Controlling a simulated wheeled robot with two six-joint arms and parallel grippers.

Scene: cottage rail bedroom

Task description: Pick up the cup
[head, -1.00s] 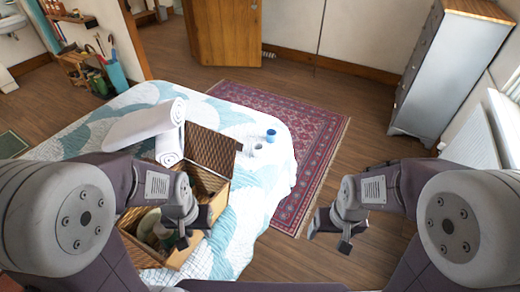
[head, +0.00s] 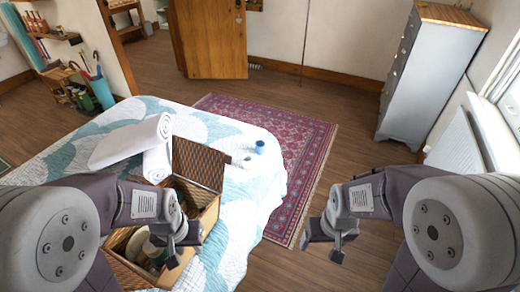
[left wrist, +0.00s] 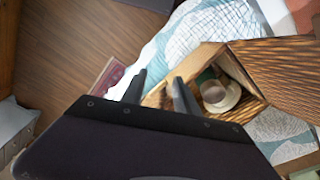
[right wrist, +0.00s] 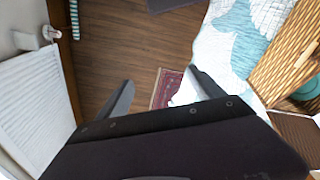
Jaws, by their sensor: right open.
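A pale, round, cup-like thing (left wrist: 220,92) with a brownish inside lies in the open wicker basket (left wrist: 262,104) in the left wrist view; I cannot be sure that it is the cup. Pale items (head: 140,245) also show in the basket in the head view, partly hidden by my left arm. My left gripper (head: 182,249) is over the basket's near right side, its fingers apart with nothing between them. My right gripper (head: 322,243) is open and empty over the floor, right of the bed.
The basket stands on the quilted bed (head: 232,222), lid raised. Rolled white towels (head: 125,146) lie behind it. A small blue item (head: 260,146) and a white one (head: 247,161) are on the bed. A red rug (head: 300,165) and a grey cabinet (head: 415,85) are beyond.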

